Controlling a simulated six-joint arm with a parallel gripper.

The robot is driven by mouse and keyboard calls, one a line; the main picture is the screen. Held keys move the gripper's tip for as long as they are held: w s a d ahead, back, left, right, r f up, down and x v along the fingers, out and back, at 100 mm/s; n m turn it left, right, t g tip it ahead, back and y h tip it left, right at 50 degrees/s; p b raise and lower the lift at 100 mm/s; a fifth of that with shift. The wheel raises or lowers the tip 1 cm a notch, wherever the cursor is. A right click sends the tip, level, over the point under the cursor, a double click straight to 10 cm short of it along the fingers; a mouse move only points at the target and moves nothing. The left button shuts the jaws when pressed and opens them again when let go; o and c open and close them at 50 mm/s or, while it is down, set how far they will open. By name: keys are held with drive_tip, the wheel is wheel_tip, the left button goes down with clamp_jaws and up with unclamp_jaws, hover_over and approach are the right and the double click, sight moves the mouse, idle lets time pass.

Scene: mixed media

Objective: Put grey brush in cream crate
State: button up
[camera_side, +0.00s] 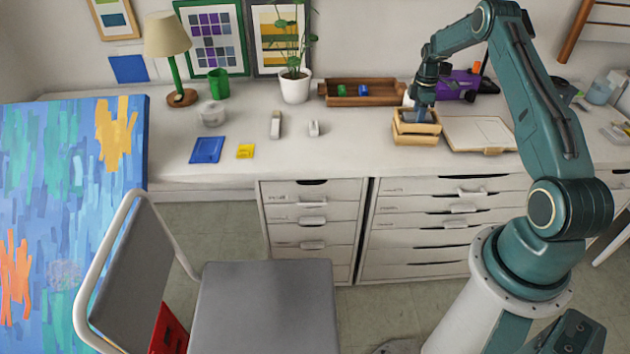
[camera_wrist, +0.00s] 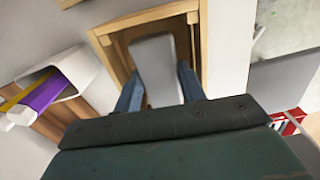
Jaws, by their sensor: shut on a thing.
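The cream crate (camera_side: 416,138) stands on the white desk, right of centre in the side view. In the wrist view its pale wooden rim (camera_wrist: 150,17) frames the space around my fingers. My gripper (camera_side: 421,115) points down over the crate, with its fingertips at or inside the opening. In the wrist view my gripper (camera_wrist: 160,85) is shut on a flat grey block-like part, the grey brush (camera_wrist: 156,62), which lies within the crate's outline. The brush's lower end and whether it touches the crate floor are hidden. In the side view the crate and fingers hide it.
A clipboard (camera_side: 495,134) lies right of the crate. A brown tray (camera_side: 335,99) with small blocks and a purple object (camera_side: 458,86) stand behind. A white container (camera_wrist: 88,72) holding purple and yellow items is close by in the wrist view.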

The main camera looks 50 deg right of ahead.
drive_tip(key=shift+f, duration=1.45)
drive_tip(key=shift+f, duration=0.1)
drive_tip(key=o, duration=0.9)
wheel_tip(320, 180, up, 12)
drive_tip(key=shift+r, duration=0.1)
